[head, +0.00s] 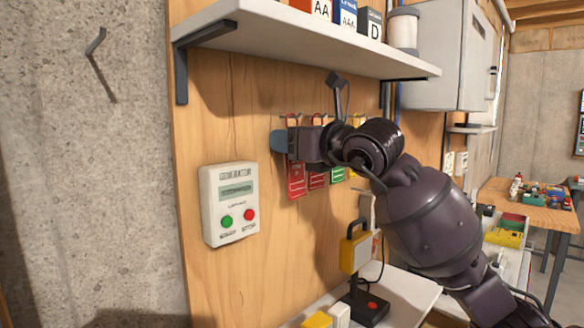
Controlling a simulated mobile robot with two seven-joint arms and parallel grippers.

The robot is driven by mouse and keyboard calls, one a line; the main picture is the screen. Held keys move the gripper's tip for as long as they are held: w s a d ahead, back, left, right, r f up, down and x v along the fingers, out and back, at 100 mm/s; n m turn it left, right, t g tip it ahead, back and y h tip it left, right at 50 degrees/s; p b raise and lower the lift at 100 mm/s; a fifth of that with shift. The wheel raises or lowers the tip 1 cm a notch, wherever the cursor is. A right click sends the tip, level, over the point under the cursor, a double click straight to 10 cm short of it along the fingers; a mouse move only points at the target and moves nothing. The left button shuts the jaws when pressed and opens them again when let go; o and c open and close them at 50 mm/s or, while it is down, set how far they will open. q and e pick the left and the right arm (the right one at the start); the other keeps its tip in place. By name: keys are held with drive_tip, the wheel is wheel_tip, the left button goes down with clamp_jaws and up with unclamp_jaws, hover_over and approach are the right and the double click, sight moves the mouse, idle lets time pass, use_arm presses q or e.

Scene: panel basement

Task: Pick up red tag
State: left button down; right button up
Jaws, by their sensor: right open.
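Red tags hang on hooks on the wooden panel under the shelf. The leftmost red tag (296,182) shows its lower part, and a second red tag (316,181) hangs just right of it. A green tag (337,175) hangs further right. My right gripper (286,142) is open in front of the upper part of the leftmost red tag and hides it. I cannot tell whether the fingers touch the tag. My left gripper is not in view.
A white shelf (300,36) with boxes juts out above the arm. A generator control box (229,204) is mounted left of the tags. A grey cabinet (440,55) is at the right.

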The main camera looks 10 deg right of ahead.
drive_tip(key=c, duration=0.7)
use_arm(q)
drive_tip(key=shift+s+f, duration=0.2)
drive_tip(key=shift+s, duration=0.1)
use_arm(e)
clamp_jaws()
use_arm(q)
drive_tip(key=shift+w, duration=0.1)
use_arm(e)
drive_tip(key=shift+r, duration=0.1)
